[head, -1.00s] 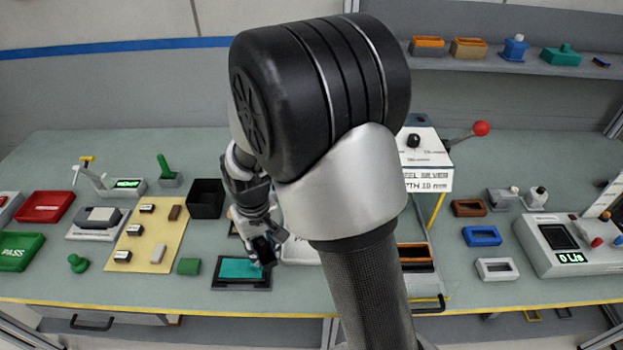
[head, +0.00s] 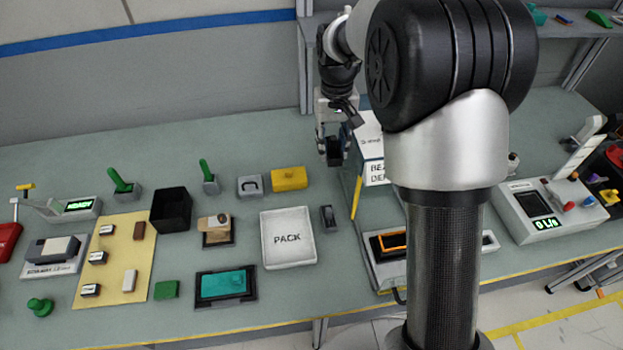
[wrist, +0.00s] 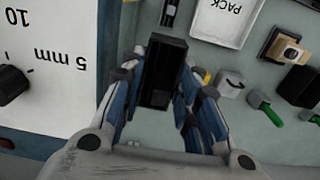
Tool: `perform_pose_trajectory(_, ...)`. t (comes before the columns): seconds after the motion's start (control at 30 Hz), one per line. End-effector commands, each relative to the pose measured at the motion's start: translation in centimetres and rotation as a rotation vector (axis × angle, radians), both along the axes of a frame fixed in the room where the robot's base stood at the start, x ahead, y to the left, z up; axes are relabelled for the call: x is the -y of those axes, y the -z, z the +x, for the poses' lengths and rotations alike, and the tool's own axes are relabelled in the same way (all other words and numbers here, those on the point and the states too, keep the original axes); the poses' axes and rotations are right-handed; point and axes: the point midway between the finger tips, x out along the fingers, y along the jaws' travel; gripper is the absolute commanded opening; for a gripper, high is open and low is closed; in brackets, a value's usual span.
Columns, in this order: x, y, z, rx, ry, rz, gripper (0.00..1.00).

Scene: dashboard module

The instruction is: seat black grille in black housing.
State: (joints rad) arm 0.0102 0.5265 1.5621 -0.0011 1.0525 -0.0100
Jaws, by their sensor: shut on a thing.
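My gripper (head: 334,148) is raised at the back of the bench, left of the white lettered box. It is shut on a black rectangular piece (head: 334,156). In the wrist view the same black piece (wrist: 163,72) sits lengthwise between the fingers. Its face is dark, and I cannot tell whether it is the grille or the housing. A fixture (head: 374,272) on the bench, partly behind my arm, holds an orange-edged frame (head: 393,241) with a dark part beside it. No other piece is clearly the black housing.
The white lettered box (head: 370,150) stands close to my gripper; a large white panel (wrist: 50,75) fills the wrist view's left. A PACK tray (head: 288,260), a small dark part (head: 328,218), a teal-topped black tray (head: 225,302) and a black bin (head: 171,210) are on the bench.

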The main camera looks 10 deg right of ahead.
Motion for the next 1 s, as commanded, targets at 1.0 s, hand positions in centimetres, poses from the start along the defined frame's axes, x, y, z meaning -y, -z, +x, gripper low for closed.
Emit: perform_pose_trajectory(1.0, 0.3, 12.4, 3.3, -0.005, 0.000, 0.000, 0.09)
